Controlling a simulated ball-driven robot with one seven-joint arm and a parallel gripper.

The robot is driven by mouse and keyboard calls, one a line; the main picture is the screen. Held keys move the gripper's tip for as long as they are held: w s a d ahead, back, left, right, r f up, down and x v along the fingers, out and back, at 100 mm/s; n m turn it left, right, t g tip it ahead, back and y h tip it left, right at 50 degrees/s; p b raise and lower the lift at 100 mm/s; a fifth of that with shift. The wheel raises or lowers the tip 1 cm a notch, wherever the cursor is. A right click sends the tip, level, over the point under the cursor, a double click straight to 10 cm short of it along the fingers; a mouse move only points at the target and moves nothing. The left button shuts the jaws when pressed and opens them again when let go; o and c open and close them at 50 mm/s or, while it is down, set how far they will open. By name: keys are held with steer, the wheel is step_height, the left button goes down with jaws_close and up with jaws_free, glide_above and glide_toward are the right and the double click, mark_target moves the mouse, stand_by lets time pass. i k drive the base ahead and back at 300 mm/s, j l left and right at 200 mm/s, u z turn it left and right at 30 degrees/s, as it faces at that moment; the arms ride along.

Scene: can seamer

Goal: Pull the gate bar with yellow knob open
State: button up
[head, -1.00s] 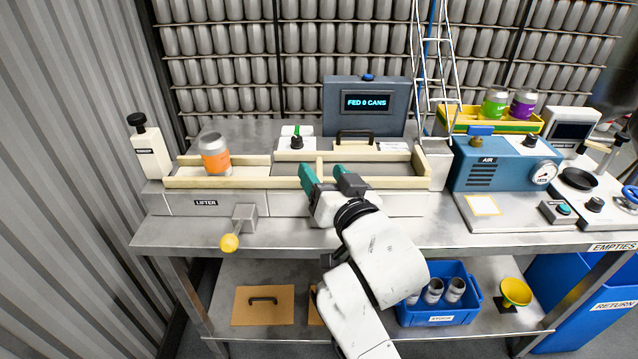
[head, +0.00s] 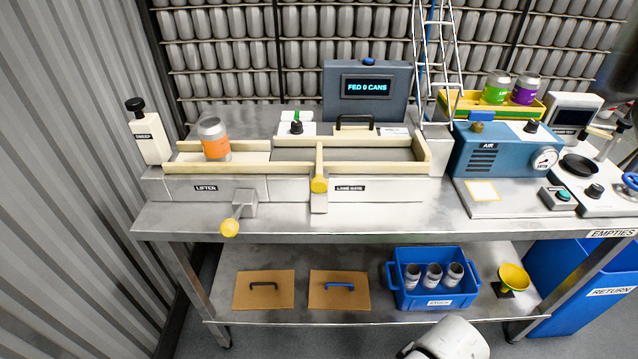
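The gate bar (head: 319,158) is a cream bar lying across the lane between its two long compartments. Its yellow knob (head: 319,185) is at the front end, just above a small metal bracket beside the "LANE GATE" label (head: 350,188). The bar still reaches over the lane between the rails. My gripper is out of view; only a white part of my arm shows at the bottom edge. Nothing touches the knob. A can with an orange band (head: 214,141) stands upright in the left compartment.
A second yellow knob (head: 230,228) sits on the lifter lever at the front left. The blue-grey display box (head: 367,92) reads "FED 0 CANS". A blue crate (head: 436,303) with cans is on the lower shelf. The bench front before the gate is clear.

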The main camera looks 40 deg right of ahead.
mark_target(318, 185)
steer(key=i+j, duration=0.35)
steer(key=j, duration=0.15)
steer(key=i+j+z, duration=0.1)
steer(key=i+j, duration=0.6)
steer(key=j, duration=0.3)
